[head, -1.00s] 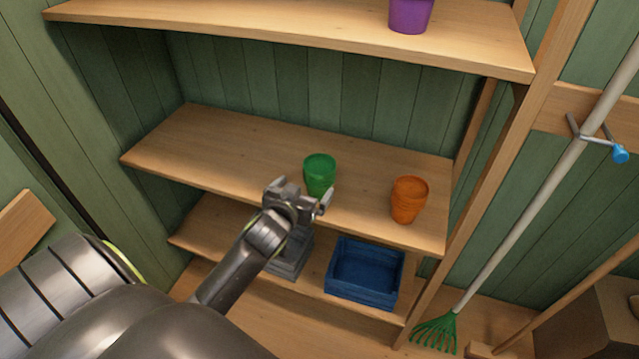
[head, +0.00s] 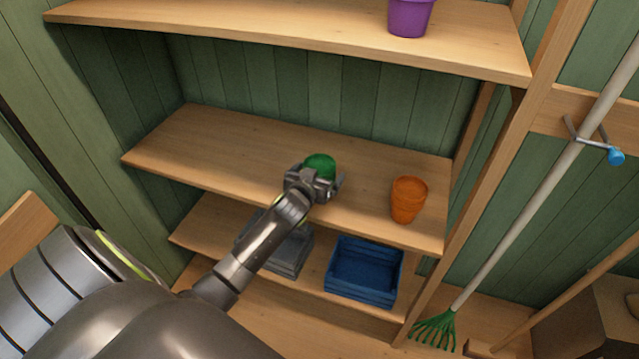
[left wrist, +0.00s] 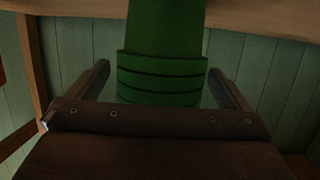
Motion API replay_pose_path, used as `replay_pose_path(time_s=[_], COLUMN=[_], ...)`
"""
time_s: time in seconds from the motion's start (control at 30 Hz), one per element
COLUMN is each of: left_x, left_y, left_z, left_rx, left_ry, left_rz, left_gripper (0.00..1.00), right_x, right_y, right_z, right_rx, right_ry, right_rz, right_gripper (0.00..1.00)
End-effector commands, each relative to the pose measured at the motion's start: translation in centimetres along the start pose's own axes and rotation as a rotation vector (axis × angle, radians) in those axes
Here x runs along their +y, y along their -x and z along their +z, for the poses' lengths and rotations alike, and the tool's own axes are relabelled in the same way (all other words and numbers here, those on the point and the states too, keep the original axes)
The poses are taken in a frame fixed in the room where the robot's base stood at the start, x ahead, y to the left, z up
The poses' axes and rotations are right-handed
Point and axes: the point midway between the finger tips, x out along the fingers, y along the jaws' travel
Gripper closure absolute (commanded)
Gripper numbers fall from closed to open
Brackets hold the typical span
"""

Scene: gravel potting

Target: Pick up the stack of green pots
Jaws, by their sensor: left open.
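The stack of green pots (head: 320,162) stands on the middle shelf, its lower part hidden behind my left gripper (head: 318,178) in the head view. In the left wrist view the green stack (left wrist: 162,60) fills the centre, with several rim bands visible. My left gripper (left wrist: 165,88) is open, with one finger on each side of the stack. I cannot tell whether either finger touches it. My right gripper is not in view.
A purple pot (head: 409,18) is on the upper shelf. A blue crate (head: 364,272) and a grey crate (head: 290,252) sit on the lower shelf. The middle shelf's left part is clear.

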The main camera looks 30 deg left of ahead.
Motion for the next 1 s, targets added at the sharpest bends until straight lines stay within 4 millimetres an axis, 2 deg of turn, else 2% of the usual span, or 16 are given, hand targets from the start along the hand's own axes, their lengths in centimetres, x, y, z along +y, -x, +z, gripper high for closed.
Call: replay_pose_path(time_s=[0.13, 0.43, 0.8, 1.0], left_x=[-0.02, -0.03, -0.03, -0.01], left_y=[-1.10, -1.33, -1.31, -1.30], left_z=[-0.03, -0.02, -0.01, -0.09], left_rx=[0.000, 0.001, 0.000, 0.002], left_ry=[0.000, 0.000, 0.000, 0.000], left_rz=[0.000, 0.000, 0.000, 0.000], left_gripper=[0.00, 0.00, 0.48, 0.51], right_x=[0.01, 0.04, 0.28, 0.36], right_y=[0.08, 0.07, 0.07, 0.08], right_z=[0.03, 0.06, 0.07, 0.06], right_rx=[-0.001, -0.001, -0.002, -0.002], right_ry=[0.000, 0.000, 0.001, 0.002], right_rz=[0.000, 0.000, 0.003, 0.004], right_gripper=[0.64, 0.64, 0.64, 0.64])
